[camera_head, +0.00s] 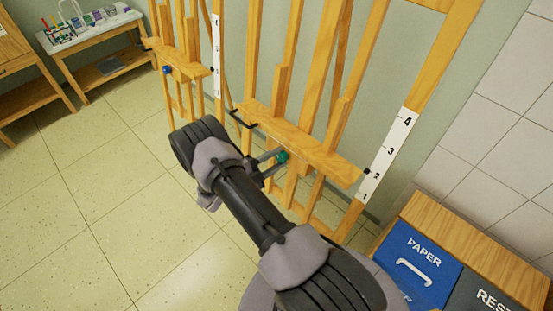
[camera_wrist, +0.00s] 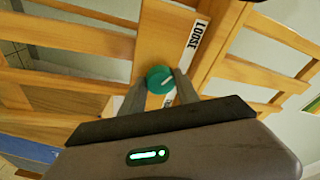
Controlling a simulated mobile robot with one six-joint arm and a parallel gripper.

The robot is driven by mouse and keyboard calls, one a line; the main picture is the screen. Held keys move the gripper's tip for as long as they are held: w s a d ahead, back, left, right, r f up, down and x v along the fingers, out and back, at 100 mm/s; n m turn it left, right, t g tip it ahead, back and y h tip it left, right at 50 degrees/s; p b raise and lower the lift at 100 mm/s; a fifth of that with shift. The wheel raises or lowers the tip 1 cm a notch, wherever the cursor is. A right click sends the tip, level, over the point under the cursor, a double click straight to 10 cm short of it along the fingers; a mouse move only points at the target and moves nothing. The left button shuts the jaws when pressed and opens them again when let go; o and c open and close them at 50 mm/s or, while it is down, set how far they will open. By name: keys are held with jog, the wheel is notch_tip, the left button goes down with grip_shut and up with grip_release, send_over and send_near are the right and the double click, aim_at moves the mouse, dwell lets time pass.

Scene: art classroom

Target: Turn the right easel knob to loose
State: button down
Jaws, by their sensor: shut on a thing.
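The right easel (camera_head: 300,139) is a wooden frame with a white number scale on its right post. Its green knob (camera_head: 282,156) sits below the easel's ledge. In the wrist view the green knob (camera_wrist: 159,79) has a pale pointer line slanting up to the right. A white label reading LOOSE (camera_wrist: 194,40) is above and right of the knob; its lower part is mostly hidden. My gripper (camera_wrist: 160,88) is shut on the knob, one finger on each side. In the head view my gripper (camera_head: 272,163) reaches the knob from the left, partly hidden by my arm.
A left easel with a blue knob (camera_head: 167,70) stands further back. A blue PAPER bin (camera_head: 420,262) and a dark bin in a wooden housing stand at the lower right. A table with art supplies (camera_head: 92,30) is at the upper left. The tiled floor at left is clear.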

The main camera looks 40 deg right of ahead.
jog(key=c, duration=0.9)
grip_release()
jog(key=w+a+p, duration=0.1)
jog(key=a+p, duration=0.1)
jog(key=a, duration=1.5)
jog(key=shift+w+a+r+p, duration=0.2)
jog(key=shift+p, duration=0.15)
